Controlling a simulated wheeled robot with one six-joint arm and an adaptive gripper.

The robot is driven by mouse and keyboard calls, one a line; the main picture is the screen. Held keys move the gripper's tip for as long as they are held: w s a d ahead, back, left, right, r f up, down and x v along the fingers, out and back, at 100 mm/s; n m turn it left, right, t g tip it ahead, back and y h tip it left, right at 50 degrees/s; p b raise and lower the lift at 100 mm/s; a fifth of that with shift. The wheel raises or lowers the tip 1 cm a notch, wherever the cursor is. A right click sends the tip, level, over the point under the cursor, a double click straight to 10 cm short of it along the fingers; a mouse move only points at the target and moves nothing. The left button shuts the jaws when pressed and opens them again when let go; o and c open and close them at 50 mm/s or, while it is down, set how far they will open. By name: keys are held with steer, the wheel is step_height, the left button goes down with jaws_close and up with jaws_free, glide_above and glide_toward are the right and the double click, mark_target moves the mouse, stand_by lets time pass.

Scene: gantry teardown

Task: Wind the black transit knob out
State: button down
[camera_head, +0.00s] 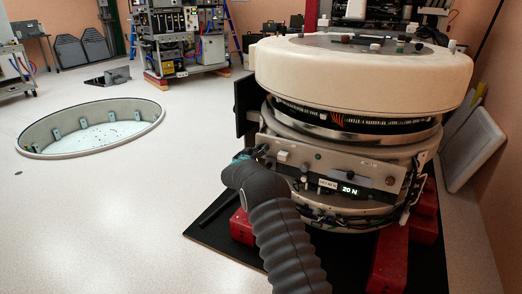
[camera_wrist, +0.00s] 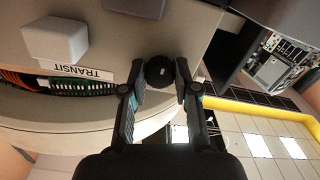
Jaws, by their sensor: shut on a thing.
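The black transit knob (camera_wrist: 161,72) is round with a small pale mark on its face. It sits on the beige panel beside the label reading TRANSIT (camera_wrist: 78,71), which appears upside down in the wrist view. My gripper (camera_wrist: 159,92) has one finger on each side of the knob and is shut on it. In the head view my gripper (camera_head: 252,154) is at the left end of the front panel (camera_head: 310,172) of the round gantry (camera_head: 360,75). My own dark arm covers part of the panel there, and I cannot make out the knob.
A lit display reading 20 N (camera_head: 349,190) is on the panel. A pale block (camera_wrist: 55,40) stands out near the label. Red supports (camera_head: 388,262) and a black mat (camera_head: 212,228) are under the gantry.

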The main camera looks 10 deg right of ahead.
steer(key=shift+d, duration=0.15)
steer(key=c, duration=0.9)
jaws_free()
steer(key=shift+d, duration=0.1)
steer(key=shift+o, duration=0.2)
steer(key=shift+a, duration=0.2)
steer(key=v, duration=1.2)
steer(key=shift+f, duration=0.1)
